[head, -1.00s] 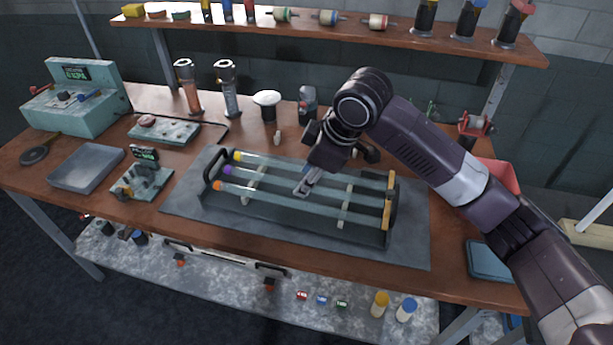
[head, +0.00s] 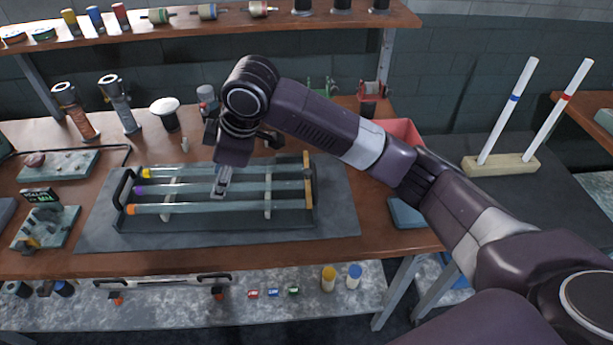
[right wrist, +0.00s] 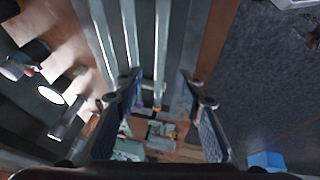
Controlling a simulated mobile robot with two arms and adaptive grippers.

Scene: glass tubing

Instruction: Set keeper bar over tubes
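Pale cross strips (head: 267,195) show at the tubes. A yellow-brown bar (head: 308,182) stands across the tray's right end; I cannot tell whether it is the keeper bar. My right gripper (head: 221,188) points down over the middle of the tray. In the right wrist view its fingers (right wrist: 163,88) are wide apart with nothing held, and the tubes (right wrist: 160,50) run beyond them. My left gripper is not in view.
The tray rests on a grey mat (head: 340,215). Dark-topped cylinders (head: 118,103) and a white-capped item (head: 165,110) stand behind it. A red bin (head: 402,132) is at the right. A rack with two white rods (head: 510,165) stands further right.

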